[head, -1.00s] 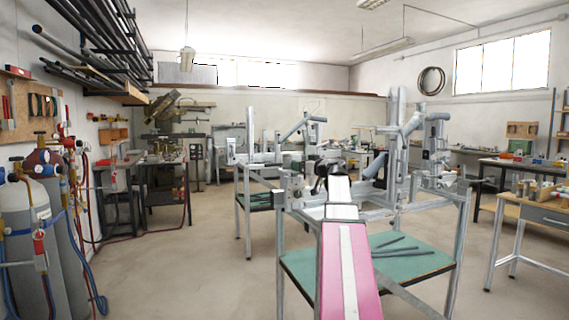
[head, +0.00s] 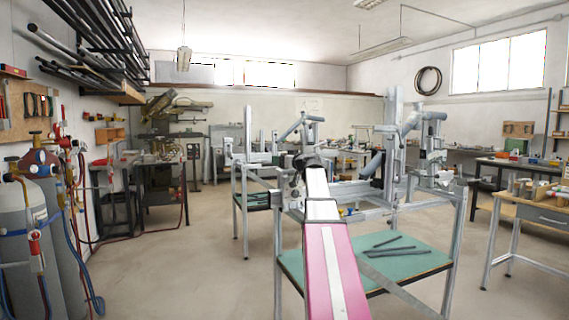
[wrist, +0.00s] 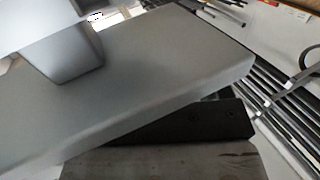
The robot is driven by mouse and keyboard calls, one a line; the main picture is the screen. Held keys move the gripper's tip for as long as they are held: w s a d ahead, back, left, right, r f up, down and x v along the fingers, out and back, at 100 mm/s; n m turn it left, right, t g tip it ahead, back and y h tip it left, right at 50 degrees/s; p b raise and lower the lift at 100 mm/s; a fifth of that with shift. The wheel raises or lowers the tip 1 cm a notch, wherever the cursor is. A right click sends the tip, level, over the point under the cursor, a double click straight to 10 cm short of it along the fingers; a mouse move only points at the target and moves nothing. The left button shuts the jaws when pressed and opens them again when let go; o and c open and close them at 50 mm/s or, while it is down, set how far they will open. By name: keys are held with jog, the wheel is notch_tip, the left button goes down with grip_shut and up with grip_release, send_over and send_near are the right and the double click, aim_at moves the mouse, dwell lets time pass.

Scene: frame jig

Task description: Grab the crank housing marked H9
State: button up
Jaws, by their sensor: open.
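I cannot make out a label H9 in any view, so I cannot tell which part is the crank housing. A grey metal frame jig (head: 460,215) stands ahead in the head view, with upright posts and clamps. My pink and white arm reaches toward its near side. My gripper (head: 308,161) is a small dark shape at the arm's far end, against the jig; its fingers are not clear there. In the wrist view a large grey flat plate (wrist: 150,75) fills much of the picture very close, with a dark bar (wrist: 185,130) below it. No held object shows.
The jig's green shelf (head: 350,268) carries several dark tubes (head: 400,250). A workbench (head: 535,210) with small items stands at right. Gas cylinders (head: 40,215) with hoses stand at left. The floor (head: 180,265) between cylinders and jig is open.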

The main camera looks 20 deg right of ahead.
jog(key=shift+w, duration=0.15)
jog(key=shift+c, duration=0.3)
jog(key=shift+a, duration=0.1)
jog(key=c, duration=1)
